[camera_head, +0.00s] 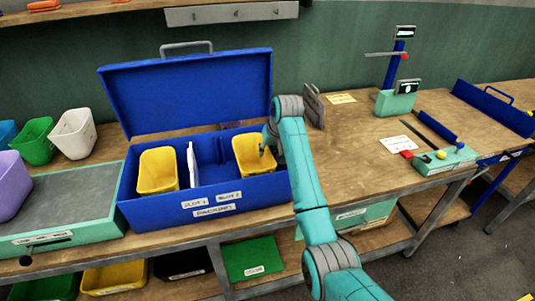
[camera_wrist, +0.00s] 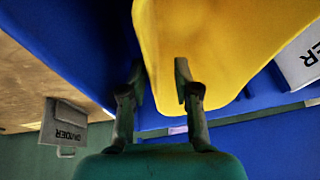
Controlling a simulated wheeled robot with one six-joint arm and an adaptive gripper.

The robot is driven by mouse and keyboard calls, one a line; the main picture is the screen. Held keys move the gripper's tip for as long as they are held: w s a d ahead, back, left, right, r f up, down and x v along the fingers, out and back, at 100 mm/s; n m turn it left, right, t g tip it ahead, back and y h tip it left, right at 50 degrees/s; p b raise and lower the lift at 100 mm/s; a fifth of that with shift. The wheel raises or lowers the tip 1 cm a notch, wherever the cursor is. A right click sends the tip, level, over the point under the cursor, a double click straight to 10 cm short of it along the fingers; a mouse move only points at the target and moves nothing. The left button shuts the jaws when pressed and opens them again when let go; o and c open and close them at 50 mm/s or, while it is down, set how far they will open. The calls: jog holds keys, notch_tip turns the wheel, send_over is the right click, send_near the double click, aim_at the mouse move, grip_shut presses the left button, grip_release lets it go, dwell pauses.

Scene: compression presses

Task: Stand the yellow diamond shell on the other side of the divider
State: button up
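Two yellow shells stand in an open blue case (camera_head: 165,215). The left yellow shell (camera_head: 158,172) is left of the white upright divider (camera_head: 192,165). The right yellow shell (camera_head: 250,152) is to the divider's right; which one is the diamond shell I cannot tell. My gripper (camera_head: 267,148) is at the right shell's right side. In the wrist view, one finger of my gripper (camera_wrist: 160,78) is beside the edge of the yellow shell (camera_wrist: 215,50), and the other overlaps its yellow face. The fingertips are apart with yellow between them; firm contact cannot be judged.
The blue lid (camera_head: 190,95) stands raised behind the case. A grey upright plate (camera_head: 314,105) stands on the table to the right. Green (camera_head: 36,140), white (camera_head: 74,133) and purple (camera_head: 10,185) bins are at left.

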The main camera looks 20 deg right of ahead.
jog(key=v, duration=1.1)
jog(key=shift+r, duration=0.35)
jog(key=shift+s, duration=0.15)
